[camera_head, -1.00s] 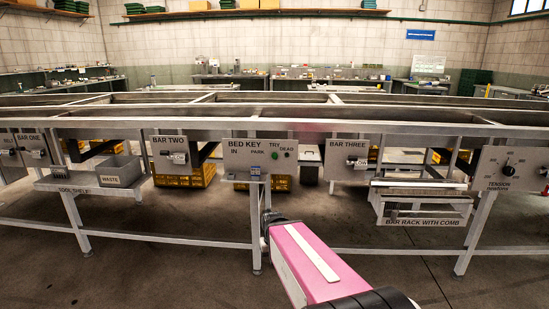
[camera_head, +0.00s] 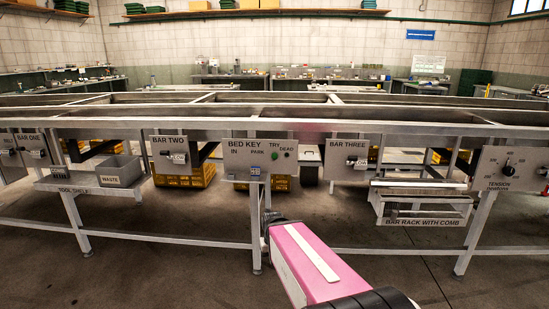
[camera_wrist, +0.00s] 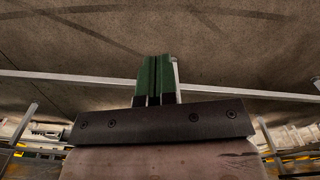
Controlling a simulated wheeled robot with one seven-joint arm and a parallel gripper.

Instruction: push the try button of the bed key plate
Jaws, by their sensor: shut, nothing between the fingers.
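The bed key plate (camera_head: 242,160) is a grey panel on the front of the long frame, marked BED KEY, IN, PARK, TRY and DEAD. A small green button (camera_head: 275,155) sits under the word TRY. A small dark spot lies to its right, under DEAD. My pink arm is below and to the right of the plate in the head view, and its gripper end is hard to make out there. In the wrist view my gripper (camera_wrist: 156,80) shows two green fingers pressed together, empty, over the floor. The plate is not visible in the wrist view.
The BAR TWO panel (camera_head: 175,156) is left of the plate and the BAR THREE panel (camera_head: 347,160) is right. A low rail (camera_head: 400,251) and a leg (camera_head: 255,225) of the frame stand near my arm. Yellow crates (camera_head: 185,176) sit behind.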

